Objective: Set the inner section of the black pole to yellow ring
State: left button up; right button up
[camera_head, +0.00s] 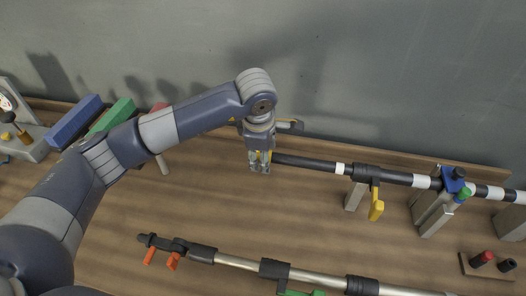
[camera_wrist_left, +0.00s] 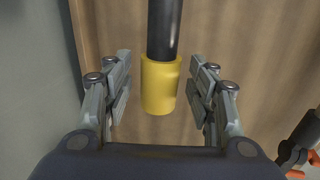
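The black pole (camera_head: 310,162) lies along the back of the wooden bench, with white rings (camera_head: 421,181) along it. Its thinner section runs left to my left gripper (camera_head: 260,162). In the left wrist view a yellow end piece (camera_wrist_left: 160,86) caps the black rod (camera_wrist_left: 164,28). My left gripper's fingers (camera_wrist_left: 160,92) stand open on both sides of that yellow end, with a gap on each side. A yellow lever (camera_head: 376,203) hangs from a black clamp (camera_head: 366,172) on the pole. My right gripper is not in view. No yellow ring shows along the visible pole.
A silver pole (camera_head: 238,262) with black collars and orange levers (camera_head: 173,262) lies nearer the front. Grey supports (camera_head: 434,212) hold the black pole. Blue (camera_head: 75,120) and green (camera_head: 112,117) blocks stand at the left. A small base with red and black knobs (camera_head: 484,258) is at right.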

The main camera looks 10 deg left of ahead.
pick_arm(q)
grip_shut()
jog(key=shift+a, duration=0.3)
jog(key=a+b, duration=0.2)
jog(key=a, duration=0.2)
jog(key=shift+a, duration=0.2)
jog(key=shift+o, duration=0.2)
grip_release()
jog(key=shift+r, duration=0.15)
